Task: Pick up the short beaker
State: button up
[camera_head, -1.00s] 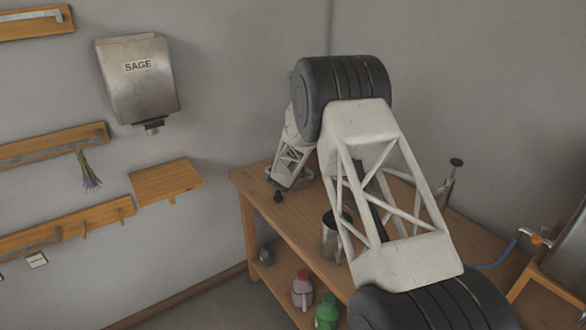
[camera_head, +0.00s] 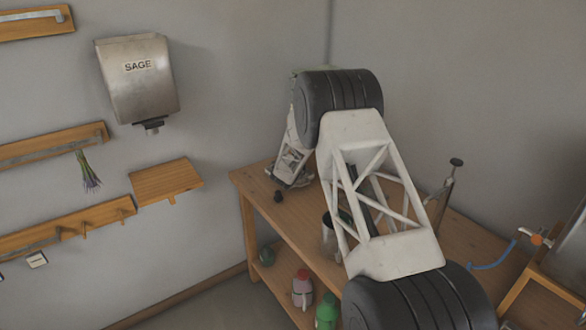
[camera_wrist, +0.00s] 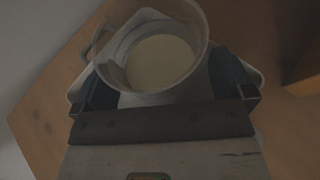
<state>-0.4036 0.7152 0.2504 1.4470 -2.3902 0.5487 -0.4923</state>
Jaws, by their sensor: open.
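A short, round, clear-walled vessel that looks like the short beaker (camera_wrist: 158,62) shows in the wrist view, seen from above with its rim toward the camera. My gripper (camera_wrist: 165,80) is open, with one dark finger on each side of the beaker. I cannot tell whether the fingers touch it. In the head view my gripper (camera_head: 290,172) is at the far left end of the wooden table, partly hidden by my arm. The beaker cannot be made out there.
The wooden table (camera_head: 262,186) has a metal pot (camera_head: 328,236) partly behind my arm. A valve post (camera_head: 447,190) and blue hose (camera_head: 492,262) are at right. Bottles (camera_head: 302,290) stand on the lower shelf. The SAGE dispenser (camera_head: 138,82) hangs on the wall.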

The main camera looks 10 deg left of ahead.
dwell(0.3)
jog(key=c, duration=1.2)
jog(key=shift+r, duration=0.35)
jog(key=shift+r, duration=1.5)
jog(key=shift+s+d+r, duration=0.25)
jog(key=shift+s+d, duration=0.65)
jog(key=shift+s, duration=1.55)
jog(key=shift+s+d+r, duration=0.2)
jog(key=shift+s+d, duration=0.65)
jog(key=shift+s, duration=1.65)
jog(key=shift+s+d+r, duration=0.25)
jog(key=shift+s+d, duration=0.65)
jog(key=shift+s, duration=1.55)
jog(key=shift+s, duration=0.1)
